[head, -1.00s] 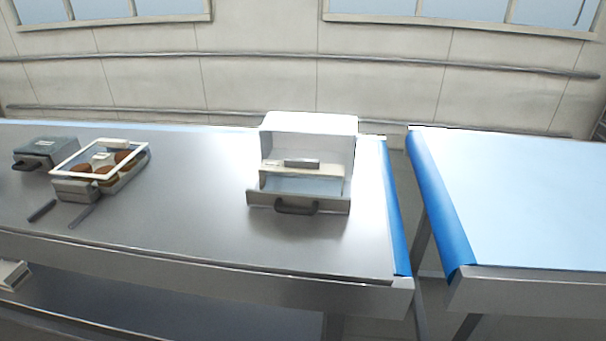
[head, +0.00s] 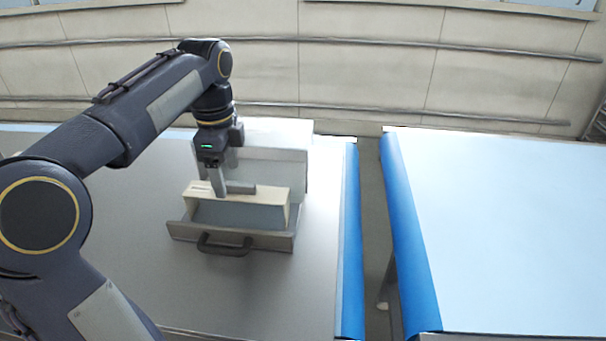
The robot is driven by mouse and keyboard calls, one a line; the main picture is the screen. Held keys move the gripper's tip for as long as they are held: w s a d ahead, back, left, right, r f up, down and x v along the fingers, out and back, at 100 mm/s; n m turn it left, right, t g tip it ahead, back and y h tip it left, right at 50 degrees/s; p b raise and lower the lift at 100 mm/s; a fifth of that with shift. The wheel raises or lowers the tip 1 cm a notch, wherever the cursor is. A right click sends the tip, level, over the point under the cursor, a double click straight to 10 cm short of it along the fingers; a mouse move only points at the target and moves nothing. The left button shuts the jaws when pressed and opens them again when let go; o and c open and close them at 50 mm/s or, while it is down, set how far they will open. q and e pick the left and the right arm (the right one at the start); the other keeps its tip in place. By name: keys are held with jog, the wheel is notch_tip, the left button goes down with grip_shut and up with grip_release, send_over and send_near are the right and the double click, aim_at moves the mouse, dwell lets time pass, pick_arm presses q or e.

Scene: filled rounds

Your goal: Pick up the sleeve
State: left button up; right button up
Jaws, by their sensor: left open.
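An open box-like piece with a cream top edge (head: 262,193) and a pale grey-blue front (head: 235,214) sits in the pulled-out drawer of a white case; I take it to be the sleeve, but cannot be sure. A small grey bar (head: 241,187) lies at its top. My left gripper (head: 219,190) points down at the cream top edge beside the grey bar. It is open; whether it touches anything I cannot tell. Its fingers hide part of the cream edge. My right gripper is out of view.
The white case (head: 288,160) stands behind, its drawer front with a dark handle (head: 225,245) facing me. The steel table (head: 190,290) is clear in front. A blue-edged strip (head: 352,240) and a gap separate it from a pale-topped table (head: 490,230) at right.

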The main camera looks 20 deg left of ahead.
aim_at(234, 183)
pick_arm(q)
jog(key=shift+w+d+m, duration=0.1)
jog(key=shift+w+m, duration=0.2)
jog(key=shift+w, duration=0.35)
jog(key=shift+w+f, duration=0.1)
jog(key=shift+f, duration=0.1)
notch_tip(234, 183, down, 7)
jog(key=shift+b, duration=0.5)
jog(key=shift+c, duration=0.4)
jog(key=c, duration=1)
